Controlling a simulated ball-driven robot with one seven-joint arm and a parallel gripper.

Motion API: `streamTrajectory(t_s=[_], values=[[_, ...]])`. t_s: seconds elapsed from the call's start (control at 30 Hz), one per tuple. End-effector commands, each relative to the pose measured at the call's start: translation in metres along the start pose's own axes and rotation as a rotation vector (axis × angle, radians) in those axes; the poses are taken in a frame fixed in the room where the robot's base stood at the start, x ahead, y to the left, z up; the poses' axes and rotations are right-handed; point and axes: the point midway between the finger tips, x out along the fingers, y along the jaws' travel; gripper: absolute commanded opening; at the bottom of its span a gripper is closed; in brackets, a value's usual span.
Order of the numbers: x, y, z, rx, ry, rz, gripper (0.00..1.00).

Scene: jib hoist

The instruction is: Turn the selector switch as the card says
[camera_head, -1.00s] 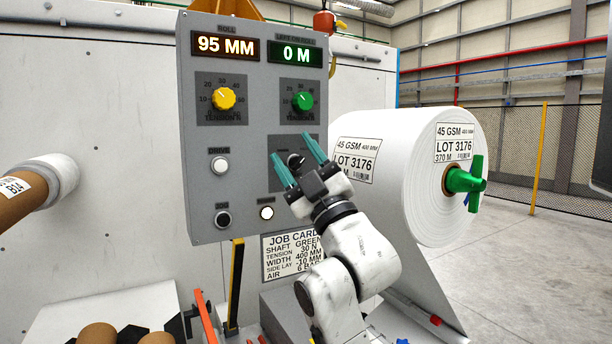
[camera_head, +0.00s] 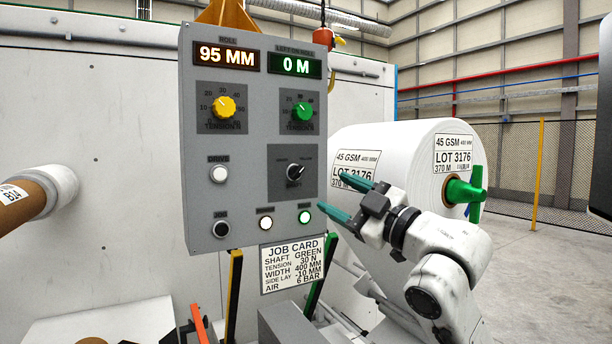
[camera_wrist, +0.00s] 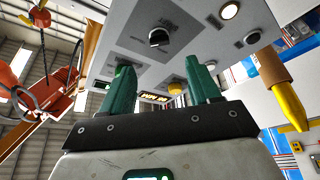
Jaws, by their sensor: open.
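The selector switch (camera_head: 295,172) is a black knob on a dark square plate marked SHAFT, on the grey control panel (camera_head: 226,150). Its light mark seems to point up and right; the small position labels are too small to read surely. A black knob, likely the same switch, shows in the wrist view (camera_wrist: 158,37). The job card (camera_head: 293,263) below the panel reads SHAFT GREEN, tension 30 N, width 400 MM, side lay -10 MM, air 6 BAR. My gripper (camera_head: 335,197) is open and empty, right of and below the switch, its green fingers apart from the knob.
The panel carries a yellow dial (camera_head: 223,107), a green dial (camera_head: 302,111), push buttons and two bright lamps, one cream (camera_head: 265,223), one greenish (camera_head: 304,217). A large white roll (camera_head: 405,150) with a green shaft end (camera_head: 464,191) stands behind my arm.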

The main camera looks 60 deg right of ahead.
Motion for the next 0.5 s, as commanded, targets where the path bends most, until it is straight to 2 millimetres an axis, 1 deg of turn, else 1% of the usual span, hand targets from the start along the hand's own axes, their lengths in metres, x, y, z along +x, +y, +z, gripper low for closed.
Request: streamTrajectory(t_s=[0.03, 0.07, 0.3, 0.4, 0.5], values=[[0.009, 0.003, -0.004, 0.005, 0.001, -0.002, 0.62], [0.014, 0.003, -0.004, 0.005, 0.001, -0.002, 0.62], [0.058, 0.002, -0.003, 0.0, 0.0, -0.001, 0.62], [0.073, 0.002, -0.002, -0.001, 0.0, -0.001, 0.62], [0.085, 0.002, -0.002, -0.001, -0.001, 0.0, 0.62]])
